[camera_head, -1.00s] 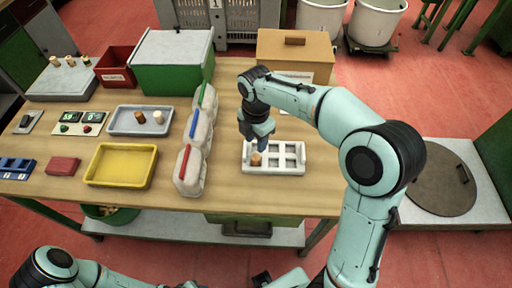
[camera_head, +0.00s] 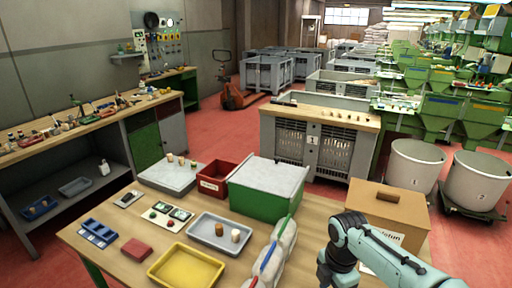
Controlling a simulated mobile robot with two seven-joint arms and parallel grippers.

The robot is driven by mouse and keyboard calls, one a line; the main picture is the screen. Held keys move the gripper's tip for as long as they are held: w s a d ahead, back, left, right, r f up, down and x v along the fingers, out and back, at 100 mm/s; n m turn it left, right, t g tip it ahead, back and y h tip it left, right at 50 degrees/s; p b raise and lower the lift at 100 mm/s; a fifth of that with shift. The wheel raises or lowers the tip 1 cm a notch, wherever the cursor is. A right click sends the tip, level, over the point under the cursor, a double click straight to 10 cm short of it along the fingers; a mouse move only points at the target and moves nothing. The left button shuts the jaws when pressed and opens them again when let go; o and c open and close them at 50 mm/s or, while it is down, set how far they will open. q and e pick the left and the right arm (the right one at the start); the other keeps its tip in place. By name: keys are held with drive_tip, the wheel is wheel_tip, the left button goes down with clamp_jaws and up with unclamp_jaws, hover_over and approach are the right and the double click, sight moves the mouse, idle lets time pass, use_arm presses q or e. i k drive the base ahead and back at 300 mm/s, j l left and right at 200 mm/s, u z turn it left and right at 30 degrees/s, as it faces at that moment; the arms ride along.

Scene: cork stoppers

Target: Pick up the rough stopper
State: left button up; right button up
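Two stoppers lie in the grey tray (camera_head: 203,245) on the table: a brown one (camera_head: 219,229) and a paler one (camera_head: 236,235). I cannot tell from their surface which is rough. Several pale stoppers, one of them here (camera_head: 181,161), stand on the grey block at the back left. My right gripper (camera_head: 323,283) shows at the bottom edge, right of the bags; its fingertips are cut off or too small to read. The white compartment tray is out of view. My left gripper is out of view.
A yellow tray (camera_head: 187,268), a red bin (camera_head: 215,177), a green box with a grey lid (camera_head: 267,190) and a cardboard box (camera_head: 388,213) crowd the table. Bags with coloured clips (camera_head: 272,256) stand between the trays and my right arm. A workbench (camera_head: 80,125) stands at the left.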

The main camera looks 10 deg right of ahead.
sight(219, 226)
drive_tip(key=k, duration=1)
